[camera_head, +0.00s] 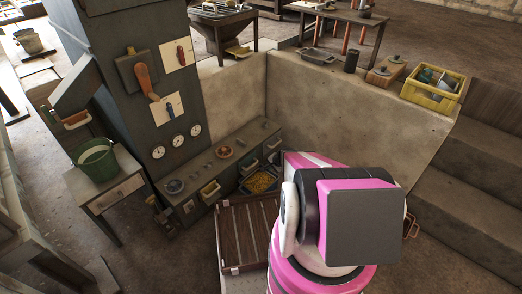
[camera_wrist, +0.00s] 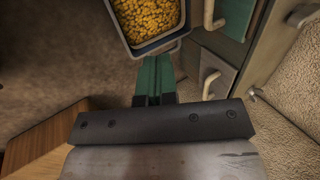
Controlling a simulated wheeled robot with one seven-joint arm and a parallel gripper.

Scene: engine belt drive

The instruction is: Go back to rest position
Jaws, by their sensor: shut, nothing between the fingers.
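My gripper (camera_wrist: 153,80) shows in the wrist view with its two green fingers side by side, shut and empty. Its fingertips point toward a bin of yellow pieces (camera_wrist: 148,18), just short of its near rim in the picture. In the head view my pink and white arm fills the lower middle and hides the gripper. The same bin of yellow pieces (camera_head: 260,182) sits low by the cabinet front, left of my arm. The control cabinet (camera_head: 130,95) has an orange lever (camera_head: 145,80), a red switch, a blue switch and several round gauges.
A small table with a green bucket (camera_head: 98,160) stands at the left. A wooden slatted panel (camera_head: 243,232) lies beside my arm. A yellow crate (camera_head: 433,88) and a tray (camera_head: 319,56) sit on the low wall. Steps (camera_head: 465,180) rise at the right. Drawer handles (camera_wrist: 208,85) are near the fingers.

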